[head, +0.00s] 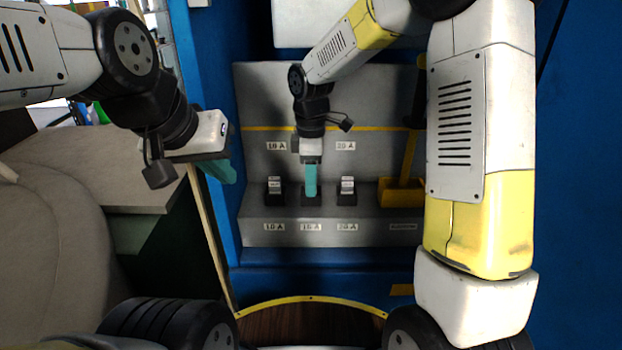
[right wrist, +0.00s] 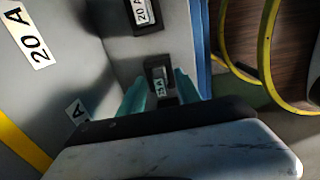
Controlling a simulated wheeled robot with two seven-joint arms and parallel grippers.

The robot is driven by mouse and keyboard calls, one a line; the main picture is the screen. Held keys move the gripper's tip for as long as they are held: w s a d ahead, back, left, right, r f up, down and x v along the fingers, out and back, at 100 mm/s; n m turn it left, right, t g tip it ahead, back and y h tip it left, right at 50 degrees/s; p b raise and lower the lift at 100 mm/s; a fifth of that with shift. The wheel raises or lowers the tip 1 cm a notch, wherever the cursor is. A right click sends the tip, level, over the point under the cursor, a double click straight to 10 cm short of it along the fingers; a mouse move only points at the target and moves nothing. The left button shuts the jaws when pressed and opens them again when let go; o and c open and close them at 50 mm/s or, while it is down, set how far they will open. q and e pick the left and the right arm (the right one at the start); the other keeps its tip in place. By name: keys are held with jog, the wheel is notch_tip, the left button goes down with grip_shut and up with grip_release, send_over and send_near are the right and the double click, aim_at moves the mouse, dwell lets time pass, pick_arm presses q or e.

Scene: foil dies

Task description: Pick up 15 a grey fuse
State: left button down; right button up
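The grey 15 A fuse sits in the middle holder of the grey panel; in the right wrist view its labelled face (right wrist: 160,88) shows in a dark holder. In the head view my right gripper (head: 311,192) points down in front of the 15 A position and hides the fuse. In the right wrist view its two teal fingers (right wrist: 161,90) stand apart, one on each side of the fuse; I see no clear contact. My left gripper (head: 222,172) is off to the left by the cabinet edge, with no object visible in it; its finger gap is not visible.
A 10 A fuse (head: 274,185) and a 20 A fuse (head: 347,185) stand in holders on either side. A yellow tray (head: 401,193) is right of them. A beige surface (head: 130,185) lies at left. A yellow-rimmed wooden round top (head: 311,322) is below the panel.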

grip_shut()
